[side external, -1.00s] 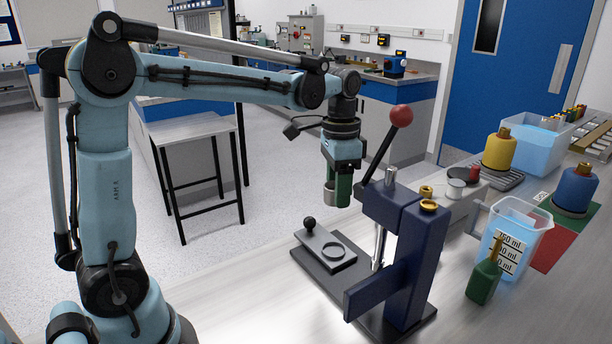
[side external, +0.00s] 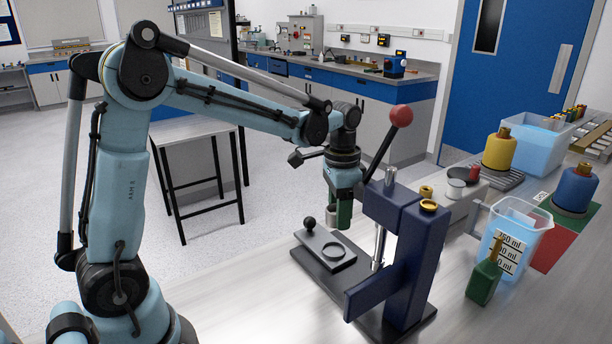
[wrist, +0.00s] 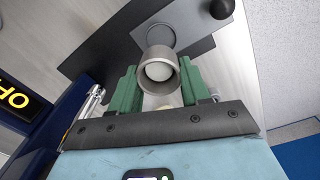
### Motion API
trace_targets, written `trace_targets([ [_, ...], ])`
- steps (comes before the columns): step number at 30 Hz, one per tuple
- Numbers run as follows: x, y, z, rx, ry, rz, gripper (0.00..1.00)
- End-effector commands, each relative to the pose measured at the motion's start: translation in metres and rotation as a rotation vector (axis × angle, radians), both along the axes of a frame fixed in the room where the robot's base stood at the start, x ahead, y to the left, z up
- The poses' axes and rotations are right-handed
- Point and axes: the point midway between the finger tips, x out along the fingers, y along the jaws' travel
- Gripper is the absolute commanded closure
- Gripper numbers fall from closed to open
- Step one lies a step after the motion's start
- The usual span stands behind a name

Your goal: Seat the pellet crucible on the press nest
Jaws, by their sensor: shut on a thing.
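The pellet crucible (wrist: 158,70) is a small grey metal cup with a pale round inside. In the wrist view it sits between the green fingers of my gripper (side external: 341,214), which is shut on it. The side view shows only a sliver of it beside the fingers. The press nest (side external: 339,253) is a round ring on a grey plate at the front of the press. My gripper holds the crucible above the plate, apart from it. In the wrist view the crucible's rim overlaps part of the nest circle (wrist: 162,34).
The dark blue press column (side external: 415,265) stands right of the nest, with a red-knobbed lever (side external: 401,116) close to my wrist. A black knob (side external: 309,223) stands on the plate's left end. A beaker (side external: 515,240) and green bottle (side external: 483,281) stand farther right.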

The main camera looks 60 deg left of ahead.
Motion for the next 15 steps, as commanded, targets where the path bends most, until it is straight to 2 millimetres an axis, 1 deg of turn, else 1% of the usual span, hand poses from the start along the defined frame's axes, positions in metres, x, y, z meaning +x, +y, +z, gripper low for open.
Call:
trace_targets([
  [5, 0.0, 0.0, -0.012, 0.0, 0.0, 0.0, 1.0],
  [15, 0.001, 0.0, -0.041, 0.0, 0.0, 0.0, 1.0],
])
